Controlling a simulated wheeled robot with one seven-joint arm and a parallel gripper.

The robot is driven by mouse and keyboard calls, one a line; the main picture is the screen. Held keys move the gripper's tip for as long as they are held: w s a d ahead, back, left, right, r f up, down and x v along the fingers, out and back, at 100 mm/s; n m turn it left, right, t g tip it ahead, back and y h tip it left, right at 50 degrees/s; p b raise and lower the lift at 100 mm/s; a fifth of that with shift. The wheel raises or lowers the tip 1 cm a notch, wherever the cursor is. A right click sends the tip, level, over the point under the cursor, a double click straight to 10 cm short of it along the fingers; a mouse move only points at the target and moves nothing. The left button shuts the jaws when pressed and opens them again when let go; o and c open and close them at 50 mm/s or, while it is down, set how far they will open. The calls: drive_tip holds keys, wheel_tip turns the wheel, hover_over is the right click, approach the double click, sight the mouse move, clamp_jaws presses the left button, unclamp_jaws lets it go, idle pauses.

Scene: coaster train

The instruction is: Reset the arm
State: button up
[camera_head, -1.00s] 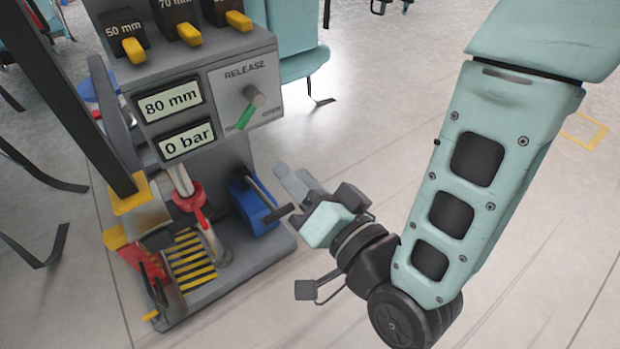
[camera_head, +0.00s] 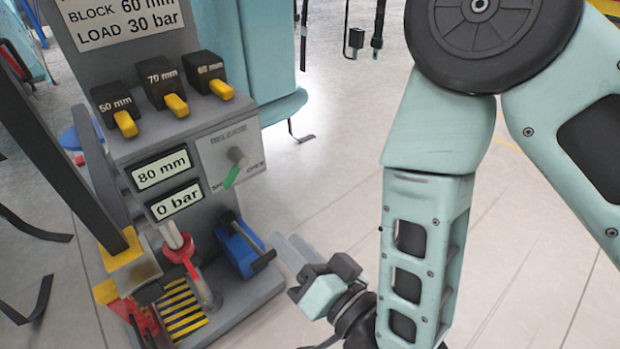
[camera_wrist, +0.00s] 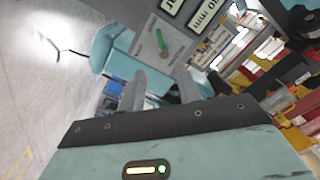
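My arm hangs down the right side of the head view. My gripper (camera_head: 290,250) is at its lower end, to the right of the press machine's blue part (camera_head: 238,250) and apart from the panel. In the wrist view my gripper's two fingers (camera_wrist: 160,88) stand apart with nothing held between them. Behind them are the machine's grey panel (camera_wrist: 150,45) and its green-tipped release lever (camera_wrist: 162,42). My wrist is partly cut off by the bottom edge of the head view.
The grey machine (camera_head: 205,130) fills the left, with displays reading 80 mm and 0 bar. Three black blocks with yellow levers (camera_head: 176,104) sit above them. A red-collared rod (camera_head: 180,248) stands over a striped plate. Pale floor (camera_head: 330,160) is open between machine and arm.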

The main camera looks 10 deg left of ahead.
drive_tip(key=shift+w, duration=0.1)
drive_tip(key=s+d+r+n+g+h, duration=0.35)
drive_tip(key=d+g+h, duration=0.3)
drive_tip(key=d, duration=0.45)
drive_tip(key=s+d+r+n+g+h, duration=0.25)
drive_tip(key=d+r+g+h, duration=0.2)
drive_tip(key=d+h, duration=0.4)
wheel_tip(320, 180, up, 33)
drive_tip(key=d+y+p, duration=0.1)
drive_tip(key=d+p, duration=0.1)
drive_tip(key=p, duration=3.1)
drive_tip(key=shift+w+n+g+y+p, duration=0.2)
drive_tip(key=shift+n+g+y+p, duration=0.1)
drive_tip(key=shift+n+y+p, duration=0.1)
